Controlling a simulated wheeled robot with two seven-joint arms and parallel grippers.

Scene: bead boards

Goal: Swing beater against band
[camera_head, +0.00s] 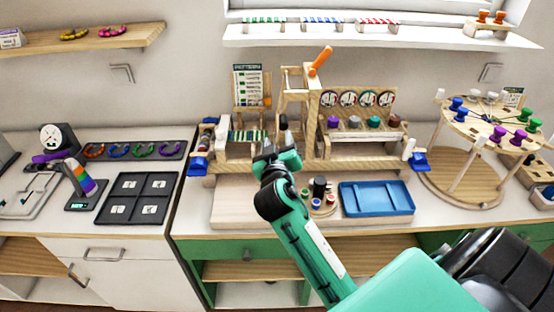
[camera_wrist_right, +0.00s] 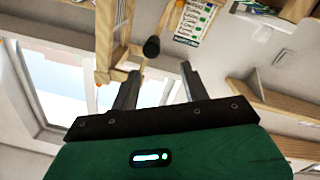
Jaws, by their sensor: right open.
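The wooden loom stands on the bench with an orange handle (camera_head: 321,60) at its top. A band of green and white threads (camera_head: 248,136) runs at its left. A dark knob (camera_head: 283,122) stands just beyond my right gripper (camera_head: 274,148); I cannot tell for sure that it belongs to the beater. In the right wrist view, a black knob (camera_wrist_right: 151,46) on a wooden stem lies ahead of the open fingers of the gripper (camera_wrist_right: 161,70), apart from them. Nothing is between the fingers. My arm hides part of the loom's lower front. My left gripper is out of view.
A pattern card (camera_head: 248,85) stands behind the loom; it also shows in the wrist view (camera_wrist_right: 195,20). A blue tray (camera_head: 376,198) and small coloured spools (camera_head: 318,198) sit in front. A round peg stand (camera_head: 460,185) is at the right, a black compartment tray (camera_head: 138,198) at the left.

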